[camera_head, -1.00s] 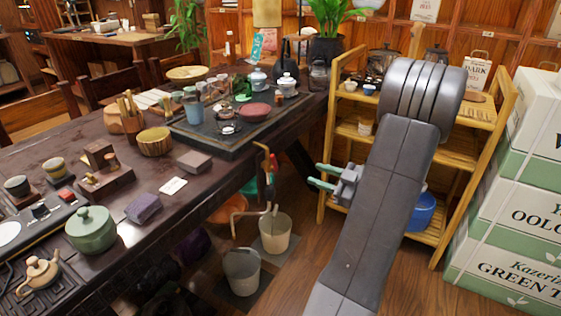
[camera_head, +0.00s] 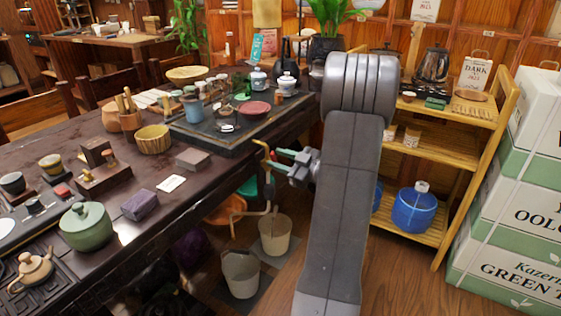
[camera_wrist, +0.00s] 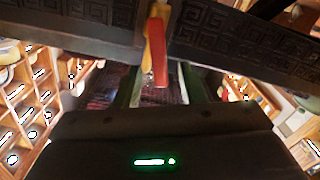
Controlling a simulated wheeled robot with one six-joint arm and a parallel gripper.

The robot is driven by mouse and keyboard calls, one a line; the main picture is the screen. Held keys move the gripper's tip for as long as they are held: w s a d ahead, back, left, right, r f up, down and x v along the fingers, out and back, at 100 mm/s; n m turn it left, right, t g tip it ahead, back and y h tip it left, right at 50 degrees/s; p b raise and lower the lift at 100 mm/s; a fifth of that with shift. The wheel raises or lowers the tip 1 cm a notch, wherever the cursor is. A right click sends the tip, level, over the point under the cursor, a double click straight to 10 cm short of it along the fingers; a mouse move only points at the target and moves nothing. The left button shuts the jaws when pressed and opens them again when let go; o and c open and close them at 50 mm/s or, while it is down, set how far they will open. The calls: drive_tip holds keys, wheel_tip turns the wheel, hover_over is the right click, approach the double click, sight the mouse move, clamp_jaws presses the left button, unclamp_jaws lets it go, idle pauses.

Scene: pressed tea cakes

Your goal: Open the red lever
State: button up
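The red lever (camera_wrist: 160,52) shows in the wrist view as a narrow red handle against a yellow pipe (camera_wrist: 147,58). In the head view the yellow pipe (camera_head: 258,146) stands by the table's right edge; the lever is mostly hidden there by my fingers. My gripper (camera_head: 274,158) is right beside the pipe, its green fingers pointing left. In the wrist view my gripper (camera_wrist: 162,84) has its fingers apart, with the lever's lower end appearing between them. I cannot tell whether either finger touches it.
The dark tea table (camera_head: 205,195) fills the left. A beige bucket (camera_head: 276,240) and a grey bucket (camera_head: 241,274) stand on the floor below the pipe. A wooden shelf (camera_head: 440,160) stands right of my arm, with stacked tea boxes (camera_head: 510,215) beyond.

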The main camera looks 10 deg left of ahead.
drive_tip(key=shift+c, duration=0.3)
clamp_jaws()
drive_tip(key=shift+r+p, duration=0.1)
drive_tip(key=shift+p, duration=0.25)
drive_tip(key=m+p, duration=0.1)
drive_tip(key=p, duration=0.1)
drive_tip(key=w+m+p, duration=0.1)
drive_tip(key=m+p, duration=0.1)
drive_tip(key=p, duration=0.1)
drive_tip(key=shift+w+d+r, duration=0.15)
drive_tip(key=shift+d+r, duration=0.05)
drive_tip(key=shift+w+f+m, duration=0.1)
drive_tip(key=shift+f+m, duration=0.1)
drive_tip(key=shift+m, duration=0.3)
